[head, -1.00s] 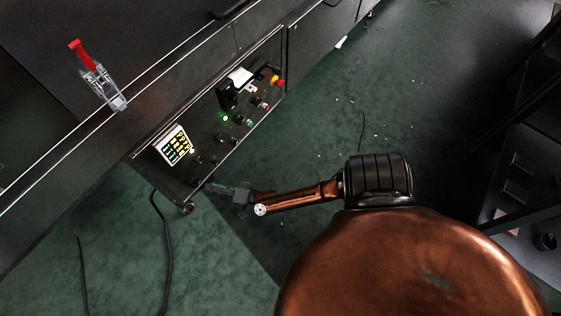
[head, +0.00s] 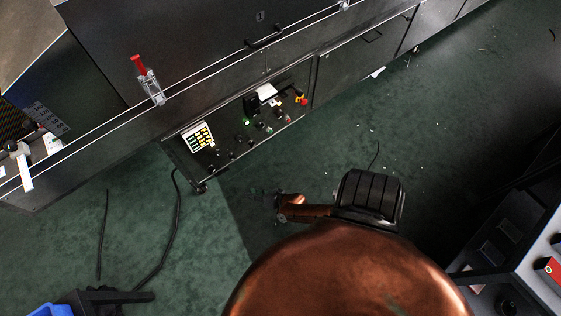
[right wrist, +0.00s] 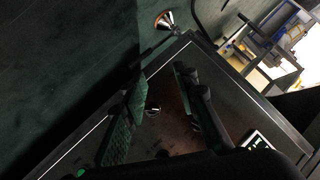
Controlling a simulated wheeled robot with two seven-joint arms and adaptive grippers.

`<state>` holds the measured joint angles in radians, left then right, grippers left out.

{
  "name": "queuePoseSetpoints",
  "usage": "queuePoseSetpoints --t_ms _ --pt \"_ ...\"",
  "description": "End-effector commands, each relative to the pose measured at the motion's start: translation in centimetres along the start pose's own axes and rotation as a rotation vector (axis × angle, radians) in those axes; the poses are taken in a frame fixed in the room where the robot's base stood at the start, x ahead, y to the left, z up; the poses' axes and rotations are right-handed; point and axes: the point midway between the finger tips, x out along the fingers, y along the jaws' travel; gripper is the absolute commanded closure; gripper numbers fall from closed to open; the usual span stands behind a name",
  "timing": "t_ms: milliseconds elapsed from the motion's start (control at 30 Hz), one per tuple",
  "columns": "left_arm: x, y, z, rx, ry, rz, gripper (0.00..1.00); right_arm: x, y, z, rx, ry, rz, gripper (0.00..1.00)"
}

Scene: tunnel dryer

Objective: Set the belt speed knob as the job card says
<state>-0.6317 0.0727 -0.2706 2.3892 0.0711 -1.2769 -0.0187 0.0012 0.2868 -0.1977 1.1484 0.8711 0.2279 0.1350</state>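The dark control panel (head: 224,139), with several knobs, a green light and a red-and-yellow stop button, is left of centre in the head view. I cannot tell which knob this is. My left gripper is not in view.
A red-handled toggle clamp (head: 149,82) stands on the machine's edge above the panel. Black cables (head: 172,235) lie on the green floor. Dark shelving with a white-and-red item (head: 551,268) stands at the lower right. Floor right of the panel is mostly clear.

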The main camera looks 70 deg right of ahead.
Motion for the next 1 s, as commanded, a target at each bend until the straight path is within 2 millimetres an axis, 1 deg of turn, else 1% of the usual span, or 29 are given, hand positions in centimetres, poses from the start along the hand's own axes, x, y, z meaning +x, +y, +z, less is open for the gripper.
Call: queuePoseSetpoints --t_ms 33,300,500,700,1000 --pt "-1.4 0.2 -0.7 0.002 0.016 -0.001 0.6 -1.1 -0.2 -0.1 -0.021 -0.017 0.008 0.73" --pt "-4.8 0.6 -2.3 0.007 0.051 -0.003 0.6 -5.3 1.3 2.6 -0.137 -0.129 0.054 0.73" --pt "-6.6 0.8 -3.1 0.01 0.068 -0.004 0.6 -7.8 2.2 4.4 -0.2 -0.198 0.079 0.73" --pt "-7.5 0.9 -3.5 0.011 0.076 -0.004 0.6 -9.2 2.8 5.4 -0.237 -0.237 0.093 0.73" --pt "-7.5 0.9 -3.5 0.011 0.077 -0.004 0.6 -9.5 3.1 5.8 -0.245 -0.248 0.097 0.73"
